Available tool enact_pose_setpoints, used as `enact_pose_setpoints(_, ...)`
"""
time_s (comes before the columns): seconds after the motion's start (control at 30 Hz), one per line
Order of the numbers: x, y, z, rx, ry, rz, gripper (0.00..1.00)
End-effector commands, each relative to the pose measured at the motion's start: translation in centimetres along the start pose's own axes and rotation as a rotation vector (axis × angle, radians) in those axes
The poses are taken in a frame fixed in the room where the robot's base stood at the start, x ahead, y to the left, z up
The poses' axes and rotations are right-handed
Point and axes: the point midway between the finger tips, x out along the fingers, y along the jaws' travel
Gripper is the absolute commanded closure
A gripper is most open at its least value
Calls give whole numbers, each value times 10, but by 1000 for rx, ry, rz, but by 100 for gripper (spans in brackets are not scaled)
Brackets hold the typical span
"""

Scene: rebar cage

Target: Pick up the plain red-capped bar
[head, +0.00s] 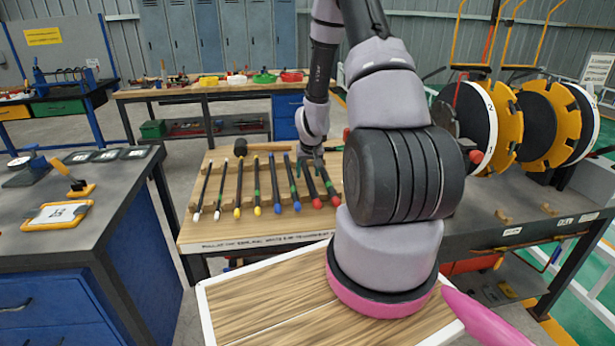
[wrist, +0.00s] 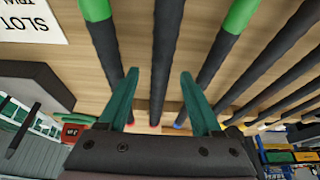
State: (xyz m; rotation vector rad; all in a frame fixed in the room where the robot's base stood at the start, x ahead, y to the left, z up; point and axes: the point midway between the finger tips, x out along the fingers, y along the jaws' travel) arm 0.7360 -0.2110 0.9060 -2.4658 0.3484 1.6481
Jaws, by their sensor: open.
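The plain red-capped bar (wrist: 167,55) is black and runs lengthwise through the middle of the wrist view, with no green band in sight. Its red cap shows in the head view (head: 317,204). My gripper (wrist: 158,85) is open, its two teal fingers on either side of this bar as seen from the wrist. I cannot tell whether the fingertips reach down beside the bar or are still above it. A green-banded red-capped bar (head: 329,186) lies on one side, and a green-banded bar (wrist: 224,55) with a blue cap lies on the other.
Several more bars with white, yellow and blue caps lie in a row on the wooden board (head: 215,238). Neighbouring bars leave narrow gaps around my fingers. A grey bench (head: 95,195) stands at left, and large black and yellow reels (head: 548,125) stand at right.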

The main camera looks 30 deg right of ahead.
Motion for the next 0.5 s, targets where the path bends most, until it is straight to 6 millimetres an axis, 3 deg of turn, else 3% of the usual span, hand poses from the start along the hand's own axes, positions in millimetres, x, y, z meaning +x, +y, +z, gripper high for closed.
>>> enact_pose_setpoints(0.03,0,0,0,0,0,0,42)
enact_pose_setpoints(0.1,0,0,0,0,0,0,69)
enact_pose_setpoints(0.2,0,0,0,0,0,0,100)
enact_pose_setpoints(0.5,0,0,0,0,0,0,100)
